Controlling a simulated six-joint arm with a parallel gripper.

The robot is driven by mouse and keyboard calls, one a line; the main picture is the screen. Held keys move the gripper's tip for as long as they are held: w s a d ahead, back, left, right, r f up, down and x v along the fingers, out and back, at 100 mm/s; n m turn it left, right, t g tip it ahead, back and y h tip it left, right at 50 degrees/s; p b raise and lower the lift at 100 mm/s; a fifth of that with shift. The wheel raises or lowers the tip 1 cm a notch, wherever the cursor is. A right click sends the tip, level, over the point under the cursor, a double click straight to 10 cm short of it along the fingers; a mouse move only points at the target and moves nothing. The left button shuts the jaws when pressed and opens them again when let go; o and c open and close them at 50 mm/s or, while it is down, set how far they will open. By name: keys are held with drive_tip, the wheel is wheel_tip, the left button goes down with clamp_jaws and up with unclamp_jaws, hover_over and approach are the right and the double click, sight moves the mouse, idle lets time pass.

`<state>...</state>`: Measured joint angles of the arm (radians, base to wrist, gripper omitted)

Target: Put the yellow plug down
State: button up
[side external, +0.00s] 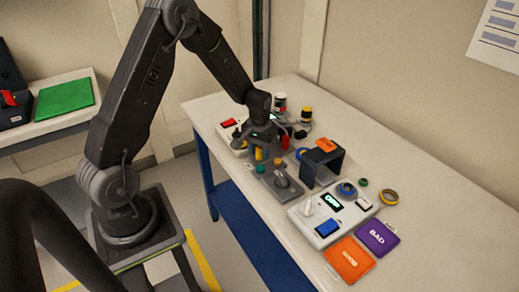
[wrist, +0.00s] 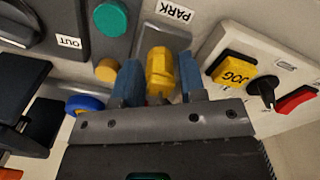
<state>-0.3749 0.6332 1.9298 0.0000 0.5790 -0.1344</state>
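A white box with a yellow JOG button (wrist: 234,70) and a red button (wrist: 298,103) is close on the right in the wrist view. A black bracket (side external: 323,166), a white control box (side external: 327,229), and orange (side external: 349,259) and purple (side external: 377,237) cards stand nearer on the table (side external: 404,187).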

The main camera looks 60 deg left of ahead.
wheel_tip(320, 180, up, 12)
drive_tip(key=s+d+r+m+t, duration=0.2)
drive_tip(key=s+d+r, duration=0.55)
drive_tip(key=r, duration=0.25)
drive_tip(key=s+d+r+m+t, duration=0.3)
drive_tip(key=s+d, duration=0.5)
drive_tip(key=s, duration=0.4)
drive_tip(key=shift+r+m+t, duration=0.25)
drive_tip(key=shift+m+t, duration=0.05)
drive_tip(key=shift+m, duration=0.1)
